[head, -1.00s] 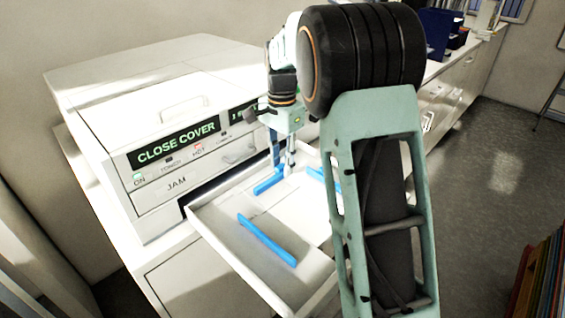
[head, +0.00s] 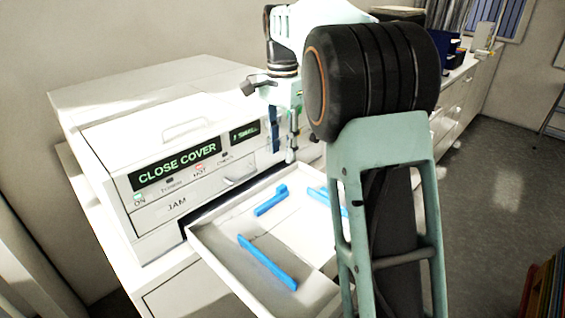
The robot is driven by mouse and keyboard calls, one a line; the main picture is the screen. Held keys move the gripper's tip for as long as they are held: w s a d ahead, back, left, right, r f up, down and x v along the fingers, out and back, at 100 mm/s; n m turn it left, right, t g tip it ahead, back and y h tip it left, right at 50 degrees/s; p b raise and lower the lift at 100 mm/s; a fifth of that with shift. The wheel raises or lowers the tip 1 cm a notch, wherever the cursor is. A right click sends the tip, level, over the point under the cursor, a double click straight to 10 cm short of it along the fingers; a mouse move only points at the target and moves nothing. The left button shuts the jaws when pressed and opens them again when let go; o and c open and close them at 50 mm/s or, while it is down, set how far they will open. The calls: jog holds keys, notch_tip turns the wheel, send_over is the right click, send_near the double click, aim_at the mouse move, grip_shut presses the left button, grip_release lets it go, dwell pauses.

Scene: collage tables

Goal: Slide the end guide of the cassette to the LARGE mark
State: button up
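The cassette (head: 213,251) is a white open tray pulled out from the printer's front. Three blue guides show in it: a long one (head: 266,263) near the front left, a short one (head: 270,201) with a raised tab towards the back, and one at the right (head: 325,194), partly hidden by my arm. I cannot tell for certain which is the end guide. No LARGE mark is legible. My gripper (head: 284,154) points down above the back of the cassette, beyond the short guide and apart from it. Its finger opening is too small to judge, and nothing shows held.
The white printer (head: 165,205) stands left of my gripper, with a CLOSE COVER display (head: 180,162) and a lid handle. A counter (head: 470,85) with blue holders (head: 448,43) runs along the back right. My arm covers the cassette's right side.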

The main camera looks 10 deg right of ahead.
jog(key=shift+r, duration=0.45)
jog(key=shift+c, duration=0.6)
